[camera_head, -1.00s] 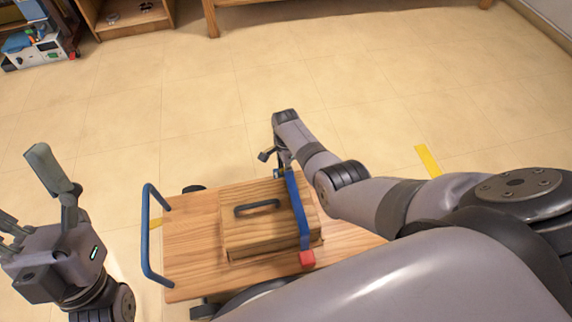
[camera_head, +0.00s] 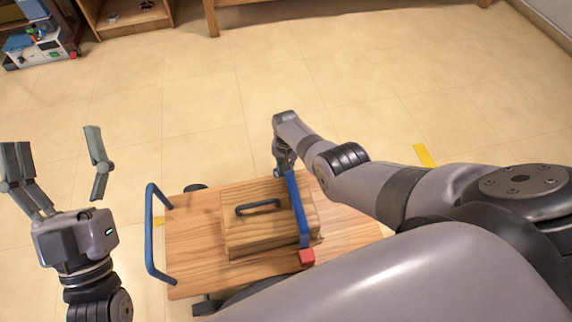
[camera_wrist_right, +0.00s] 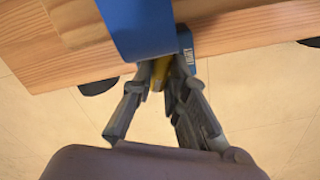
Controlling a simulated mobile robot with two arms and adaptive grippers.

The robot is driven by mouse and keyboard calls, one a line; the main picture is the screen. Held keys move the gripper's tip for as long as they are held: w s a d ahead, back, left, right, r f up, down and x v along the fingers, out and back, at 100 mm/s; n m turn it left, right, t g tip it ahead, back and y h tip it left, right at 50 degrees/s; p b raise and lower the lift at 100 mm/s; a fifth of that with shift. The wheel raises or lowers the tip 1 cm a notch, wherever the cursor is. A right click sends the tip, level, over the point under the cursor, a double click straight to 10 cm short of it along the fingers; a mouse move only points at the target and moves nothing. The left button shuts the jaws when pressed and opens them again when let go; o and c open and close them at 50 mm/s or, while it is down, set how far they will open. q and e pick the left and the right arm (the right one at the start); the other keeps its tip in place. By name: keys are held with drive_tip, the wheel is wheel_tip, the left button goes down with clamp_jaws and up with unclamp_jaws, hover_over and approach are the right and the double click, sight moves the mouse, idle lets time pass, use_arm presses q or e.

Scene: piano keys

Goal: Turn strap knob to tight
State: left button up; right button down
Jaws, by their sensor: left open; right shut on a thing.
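A blue strap (camera_head: 300,212) runs over a wooden box (camera_head: 262,222) on a wooden trolley (camera_head: 190,250). The strap also shows in the right wrist view (camera_wrist_right: 140,25). A small yellow part, seemingly the strap knob (camera_wrist_right: 160,70), sits under the strap at the trolley's far side, mostly hidden by the fingers. My right gripper (camera_wrist_right: 163,82) is shut on it; in the head view this gripper (camera_head: 284,162) is small and partly hidden. A blue plate with small lettering (camera_wrist_right: 187,58) is beside it, not clearly readable. My left gripper (camera_head: 55,150) is open and empty, left of the trolley.
A red block (camera_head: 307,257) is at the strap's near end. The box has a dark handle (camera_head: 257,207), and the trolley has a blue push bar (camera_head: 150,235) at its left. Shelving (camera_head: 130,18) stands at the back left.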

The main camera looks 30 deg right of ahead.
drive_tip(key=n, duration=0.5)
drive_tip(key=shift+n, duration=0.3)
drive_tip(key=n, duration=1.2)
drive_tip(key=shift+n, duration=0.3)
use_arm(q)
drive_tip(key=shift+r, duration=0.15)
use_arm(e)
drive_tip(key=shift+n, duration=2.5)
use_arm(q)
drive_tip(key=shift+h, duration=0.3)
use_arm(e)
drive_tip(key=c, duration=1.6)
unclamp_jaws()
